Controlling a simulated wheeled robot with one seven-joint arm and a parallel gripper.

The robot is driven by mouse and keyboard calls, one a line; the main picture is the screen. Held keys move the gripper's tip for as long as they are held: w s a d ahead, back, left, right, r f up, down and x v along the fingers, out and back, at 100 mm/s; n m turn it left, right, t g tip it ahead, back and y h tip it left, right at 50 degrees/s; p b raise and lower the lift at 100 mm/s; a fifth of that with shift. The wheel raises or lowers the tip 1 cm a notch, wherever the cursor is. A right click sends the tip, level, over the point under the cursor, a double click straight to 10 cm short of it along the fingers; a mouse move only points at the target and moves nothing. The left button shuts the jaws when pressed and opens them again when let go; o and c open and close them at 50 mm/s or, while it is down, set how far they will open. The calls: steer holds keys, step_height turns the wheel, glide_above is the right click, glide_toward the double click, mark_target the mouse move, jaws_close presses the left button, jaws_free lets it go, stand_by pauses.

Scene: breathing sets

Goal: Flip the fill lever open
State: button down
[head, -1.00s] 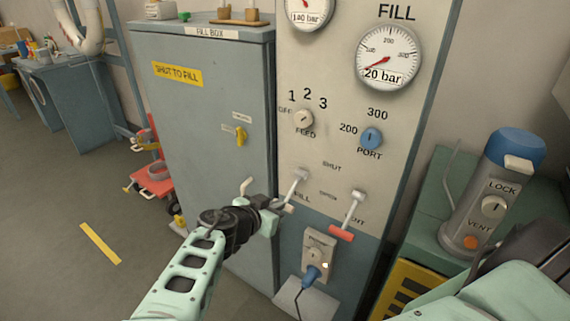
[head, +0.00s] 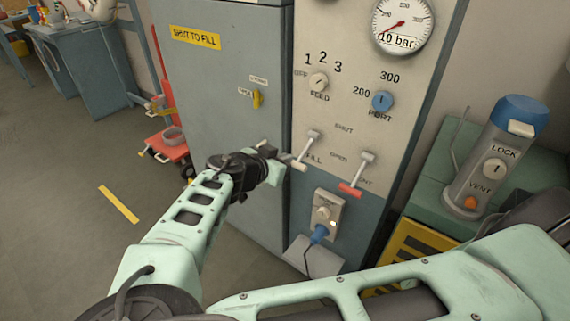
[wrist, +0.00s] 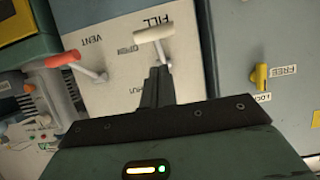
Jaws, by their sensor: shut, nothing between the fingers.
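The fill lever (head: 300,165) has a pale stem and a white crossbar handle. It stands out from the panel above the FILL lettering, its handle end lower than its base in the head view. It also shows in the wrist view (wrist: 153,33). My gripper (head: 287,158) is shut and empty, just left of the lever in the head view. In the wrist view its closed fingertips (wrist: 158,72) are close to the lever's stem; whether they touch it I cannot tell. SHUT and OPEN labels are on the panel (head: 335,90).
The red-handled vent lever (head: 351,189) stands close on the right. Below is a socket with a blue plug (head: 319,233). The grey fill box (head: 225,90) is on the left, with a yellow latch (head: 257,99).

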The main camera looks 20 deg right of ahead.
steer(key=b+v, duration=0.1)
steer(key=v, duration=0.7)
steer(key=shift+s+a+f+b, duration=0.25)
steer(key=shift+a+b, duration=0.15)
steer(key=shift+a, duration=0.05)
steer(key=s+d+f+n+g+y, duration=0.2)
steer(key=s+d+f+g, duration=0.4)
steer(key=f, duration=0.1)
steer(key=s+n+g+y, duration=0.3)
steer(key=s, duration=0.4)
steer(key=s+a+r+n+y, duration=0.2)
steer(key=s+r+n+y, duration=0.1)
steer(key=s+r+n, duration=0.2)
steer(key=s+a+r+n+t+y, duration=0.1)
steer(key=s+a+r+n+y, duration=0.1)
steer(key=s+r+n, duration=0.4)
step_height(320, 180, up, 5)
steer(key=n+y, duration=0.1)
steer(key=n, duration=0.1)
steer(key=shift+s+n+t+y, duration=0.3)
steer(key=shift+n, duration=0.1)
